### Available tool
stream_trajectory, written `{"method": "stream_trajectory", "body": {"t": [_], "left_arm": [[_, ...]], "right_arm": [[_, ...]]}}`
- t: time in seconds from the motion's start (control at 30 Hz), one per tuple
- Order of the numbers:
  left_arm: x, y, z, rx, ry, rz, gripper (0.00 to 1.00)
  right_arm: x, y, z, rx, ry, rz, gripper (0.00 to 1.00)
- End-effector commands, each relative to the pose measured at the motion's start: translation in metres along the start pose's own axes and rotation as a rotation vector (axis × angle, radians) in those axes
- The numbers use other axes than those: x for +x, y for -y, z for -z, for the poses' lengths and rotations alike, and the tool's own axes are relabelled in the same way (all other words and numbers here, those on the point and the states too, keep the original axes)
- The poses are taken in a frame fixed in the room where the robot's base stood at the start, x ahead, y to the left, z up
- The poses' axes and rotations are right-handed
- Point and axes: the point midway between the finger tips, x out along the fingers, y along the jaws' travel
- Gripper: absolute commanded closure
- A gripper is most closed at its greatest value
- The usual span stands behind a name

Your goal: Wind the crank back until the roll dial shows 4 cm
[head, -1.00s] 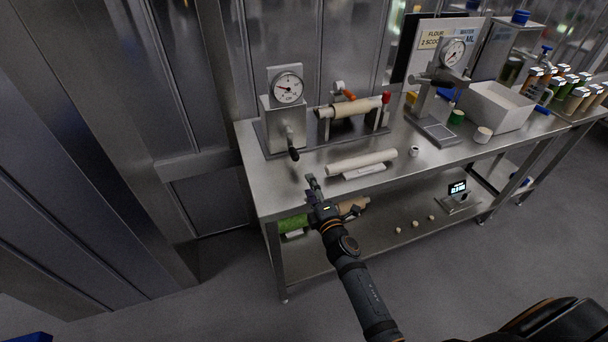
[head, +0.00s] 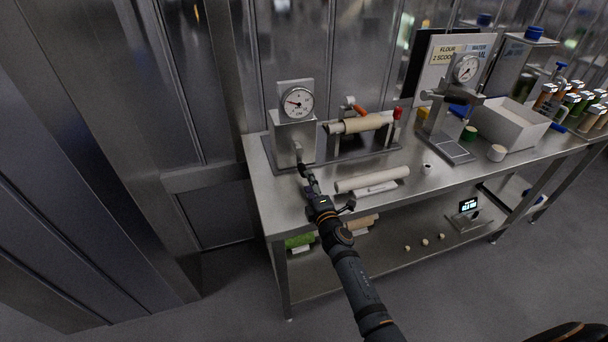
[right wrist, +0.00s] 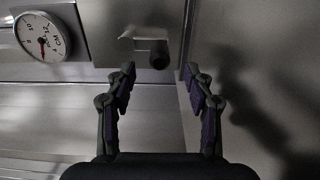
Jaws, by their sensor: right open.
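The roll dial (head: 298,102) is a round white gauge on a grey metal housing at the back left of the bench. It also shows in the right wrist view (right wrist: 42,36), with a red needle; the reading is too small to tell surely. The crank (head: 299,150) is on the housing's front below the dial. In the right wrist view its dark handle (right wrist: 159,56) lies just beyond and between the fingertips. My right gripper (head: 305,174) is open and empty, close in front of the crank, and partly hides it in the head view. My left gripper is out of view.
Behind the crank's right, a roller (head: 360,124) with an orange-red lever sits on the base plate. A pale rolling pin (head: 372,179) lies near the bench front. A second gauge stand (head: 466,68) and a white box (head: 508,125) stand farther right.

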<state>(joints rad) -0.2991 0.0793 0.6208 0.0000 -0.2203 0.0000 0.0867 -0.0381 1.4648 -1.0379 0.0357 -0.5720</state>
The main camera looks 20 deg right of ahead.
Motion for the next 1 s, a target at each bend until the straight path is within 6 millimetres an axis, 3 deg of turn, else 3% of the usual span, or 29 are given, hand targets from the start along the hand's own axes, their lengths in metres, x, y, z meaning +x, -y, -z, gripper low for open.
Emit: {"method": "stream_trajectory", "body": {"t": [0.3,0.5,0.87,1.0], "left_arm": [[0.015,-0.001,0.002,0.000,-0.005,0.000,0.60],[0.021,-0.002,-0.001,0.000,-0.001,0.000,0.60],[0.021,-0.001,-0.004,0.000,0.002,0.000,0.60],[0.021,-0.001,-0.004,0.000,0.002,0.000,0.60]], "right_arm": [[0.044,0.002,0.000,0.000,0.000,-0.001,0.47],[0.060,0.001,0.000,0.001,0.000,0.000,0.47],[0.065,0.000,0.000,0.001,0.000,0.000,0.47],[0.064,0.000,0.000,0.001,0.000,0.000,0.62]]}}
